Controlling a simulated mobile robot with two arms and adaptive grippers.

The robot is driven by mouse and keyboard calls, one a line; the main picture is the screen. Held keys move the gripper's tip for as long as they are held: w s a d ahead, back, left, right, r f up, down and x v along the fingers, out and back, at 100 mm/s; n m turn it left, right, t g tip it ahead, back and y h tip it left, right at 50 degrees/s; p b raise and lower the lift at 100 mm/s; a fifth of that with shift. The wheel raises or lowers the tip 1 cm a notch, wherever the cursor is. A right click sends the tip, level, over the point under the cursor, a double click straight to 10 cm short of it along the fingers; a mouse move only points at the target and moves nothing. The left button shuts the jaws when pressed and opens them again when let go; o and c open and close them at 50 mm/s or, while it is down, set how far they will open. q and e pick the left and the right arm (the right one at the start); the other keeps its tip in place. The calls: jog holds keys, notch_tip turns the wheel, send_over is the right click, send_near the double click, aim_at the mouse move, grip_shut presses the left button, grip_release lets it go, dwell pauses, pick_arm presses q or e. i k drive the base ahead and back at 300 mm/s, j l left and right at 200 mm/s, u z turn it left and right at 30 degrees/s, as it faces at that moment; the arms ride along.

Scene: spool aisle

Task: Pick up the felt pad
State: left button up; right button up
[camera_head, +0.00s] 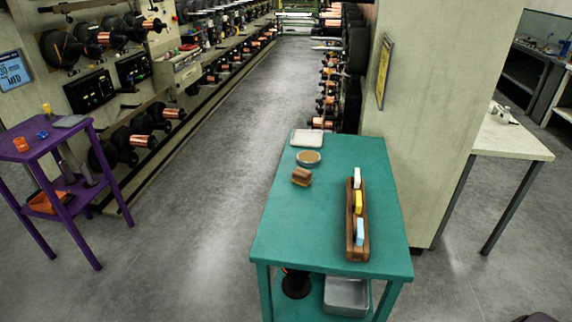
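I cannot tell for sure which thing is the felt pad. A flat grey piece (70,121) lies on the purple stand (36,151) at the left and may be it. On the teal table (290,232) are a pale flat square tray or pad (307,137) at the far edge, a round dish with a tan inside (308,158) and a small brown block (301,177). Neither of my grippers shows in this view.
A wooden rack (351,240) holding white, yellow and blue pieces stands on the teal table's right side. An orange cup (21,144) and a small blue item (42,134) share the purple stand. A pillar (440,130) rises behind right. The aisle floor (210,190) is clear.

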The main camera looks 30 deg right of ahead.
aim_at(301, 176)
jog(key=i+j+z, duration=0.1)
jog(key=i+z, duration=0.25)
jog(key=i+j+z, duration=0.2)
jog(key=z, duration=0.2)
jog(key=i+j+z, duration=0.35)
jog(key=k+l, duration=0.1)
